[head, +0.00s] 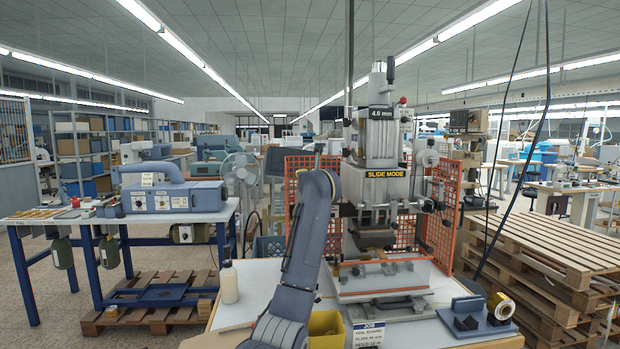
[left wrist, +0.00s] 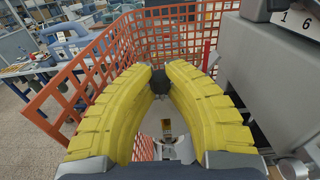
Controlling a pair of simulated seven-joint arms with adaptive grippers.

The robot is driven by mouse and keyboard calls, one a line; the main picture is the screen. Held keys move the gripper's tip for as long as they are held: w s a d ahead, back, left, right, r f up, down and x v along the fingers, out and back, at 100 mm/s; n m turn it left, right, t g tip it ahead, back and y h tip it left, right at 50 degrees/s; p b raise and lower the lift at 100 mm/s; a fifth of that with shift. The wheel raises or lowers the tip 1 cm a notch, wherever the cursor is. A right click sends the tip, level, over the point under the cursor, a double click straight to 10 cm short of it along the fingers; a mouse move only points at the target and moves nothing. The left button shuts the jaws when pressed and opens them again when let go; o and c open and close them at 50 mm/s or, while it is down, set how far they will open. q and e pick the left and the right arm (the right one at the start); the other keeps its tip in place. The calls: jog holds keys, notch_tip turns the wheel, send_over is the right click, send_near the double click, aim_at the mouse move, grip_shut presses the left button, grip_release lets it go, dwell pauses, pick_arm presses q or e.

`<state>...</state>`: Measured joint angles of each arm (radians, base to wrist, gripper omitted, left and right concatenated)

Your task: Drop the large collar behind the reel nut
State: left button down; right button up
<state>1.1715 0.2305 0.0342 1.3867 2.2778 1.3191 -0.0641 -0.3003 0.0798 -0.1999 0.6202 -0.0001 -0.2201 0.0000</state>
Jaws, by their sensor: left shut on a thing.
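My left gripper (left wrist: 158,78) has yellow ribbed fingers and is shut on a small dark round piece (left wrist: 159,84) at its tips. It may be the large collar; its shape is mostly hidden by the fingers. In the head view my left arm rises in front of the stamping press (head: 382,140), and its gripper is hidden there. In the wrist view the gripper is between an orange mesh guard (left wrist: 88,88) on the left and the grey press body (left wrist: 252,75) on the right. I cannot pick out the reel nut. My right gripper is not in view.
The orange guard also shows around the press in the head view (head: 440,215). On the white bench stand a white bottle (head: 229,283), a yellow bin (head: 326,330) and a blue fixture with black blocks (head: 470,316). Stacked pallets (head: 545,250) stand at the right.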

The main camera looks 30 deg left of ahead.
pick_arm(q)
jog(key=shift+f, duration=3.65)
dwell(0.4)
jog(key=c, duration=1.4)
grip_release()
jog(key=shift+o, duration=0.2)
jog(key=v, duration=1.2)
